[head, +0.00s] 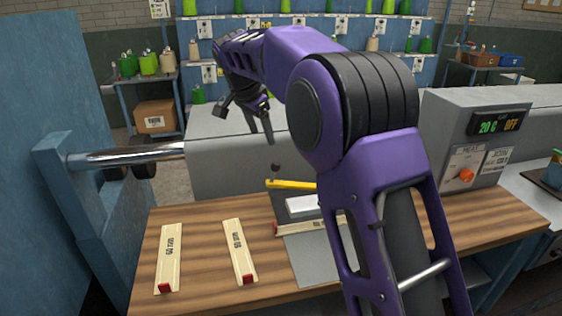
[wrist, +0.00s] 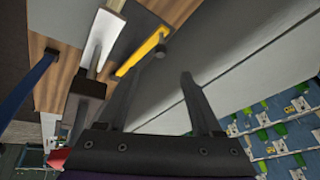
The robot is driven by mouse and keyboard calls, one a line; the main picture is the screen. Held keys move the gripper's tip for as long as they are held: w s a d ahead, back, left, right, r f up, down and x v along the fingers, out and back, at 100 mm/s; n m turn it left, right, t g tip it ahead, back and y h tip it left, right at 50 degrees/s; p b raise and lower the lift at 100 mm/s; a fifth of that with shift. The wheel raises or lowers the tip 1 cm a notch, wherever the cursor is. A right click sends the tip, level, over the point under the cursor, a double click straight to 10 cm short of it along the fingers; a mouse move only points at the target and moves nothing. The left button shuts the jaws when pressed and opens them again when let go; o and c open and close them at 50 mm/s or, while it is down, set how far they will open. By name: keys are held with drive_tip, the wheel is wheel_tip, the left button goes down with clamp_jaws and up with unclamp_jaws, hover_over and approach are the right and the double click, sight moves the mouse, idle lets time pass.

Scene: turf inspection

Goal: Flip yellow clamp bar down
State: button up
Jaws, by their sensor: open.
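The yellow clamp bar (head: 291,184) stands out above the white block (head: 303,205) on the bench; my arm hides its right end in the head view. A dark knob (head: 275,168) is at its left end. My gripper (head: 259,132) is open and empty, above and behind the bar in the head view. In the wrist view the yellow bar (wrist: 142,52) and its knob (wrist: 161,52) appear beyond the left finger of my gripper (wrist: 161,74), close to that fingertip. I cannot tell whether they touch.
The wooden bench top (head: 200,260) holds two labelled wooden strips, left (head: 169,258) and middle (head: 239,250), with red ends. Another strip (head: 300,229) lies by the white block. A grey control box (head: 478,140) with an orange knob stands right. A metal roller (head: 125,156) is left.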

sight(273, 165)
drive_tip(key=x, duration=1.7)
drive_tip(key=shift+w+f, duration=0.15)
drive_tip(key=shift+w, duration=0.2)
clamp_jaws()
idle(0.6)
